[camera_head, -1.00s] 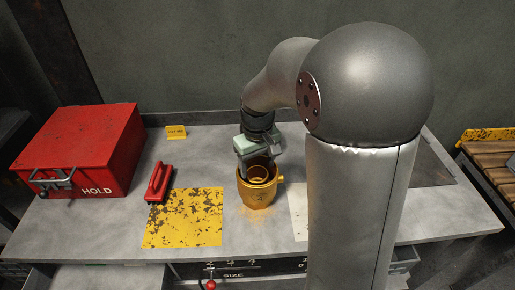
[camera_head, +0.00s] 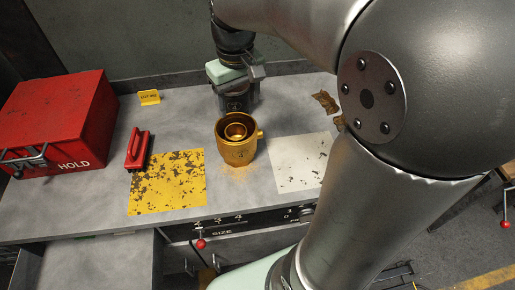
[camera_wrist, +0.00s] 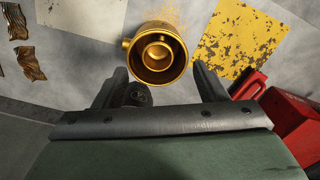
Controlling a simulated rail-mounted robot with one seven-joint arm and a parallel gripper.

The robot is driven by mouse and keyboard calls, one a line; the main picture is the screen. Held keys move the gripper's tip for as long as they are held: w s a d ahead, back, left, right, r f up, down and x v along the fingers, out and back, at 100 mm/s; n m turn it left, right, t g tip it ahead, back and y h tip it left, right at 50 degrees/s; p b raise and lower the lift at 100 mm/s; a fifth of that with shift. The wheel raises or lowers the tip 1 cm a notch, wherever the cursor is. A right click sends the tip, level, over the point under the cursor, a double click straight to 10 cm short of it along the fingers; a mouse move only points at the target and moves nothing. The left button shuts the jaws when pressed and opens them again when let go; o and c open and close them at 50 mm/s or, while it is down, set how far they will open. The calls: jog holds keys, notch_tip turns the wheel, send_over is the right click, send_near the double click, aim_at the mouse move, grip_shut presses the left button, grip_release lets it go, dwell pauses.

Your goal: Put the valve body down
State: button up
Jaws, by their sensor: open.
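The valve body (camera_head: 237,150) is a gold, cup-shaped part with an inner ring and a small side stub. It stands upright on the grey bench, between the yellow patch and the white patch. In the wrist view the valve body (camera_wrist: 158,54) lies ahead of the fingers, its open top facing the camera. My gripper (camera_head: 238,102) is open and empty, behind and above the valve body in the head view. In the wrist view my gripper (camera_wrist: 160,80) has its two fingers spread wide, with nothing held between them.
A worn yellow patch (camera_head: 167,181) and a white patch (camera_head: 300,163) flank the valve body. A red handled tool (camera_head: 138,150) and a red HOLD box (camera_head: 62,118) are at left. A yellow tag (camera_head: 149,97) stands behind. Brown scraps (camera_head: 325,101) lie at right.

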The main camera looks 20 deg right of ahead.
jog(key=s+f+m, duration=0.1)
jog(key=s+f, duration=0.3)
jog(key=s, duration=0.3)
jog(key=s+f+m, duration=0.1)
jog(key=s+f, duration=0.3)
jog(key=s, duration=0.4)
jog(key=shift+s+f, duration=0.25)
jog(key=shift+s, duration=0.05)
jog(key=shift+a, duration=0.1)
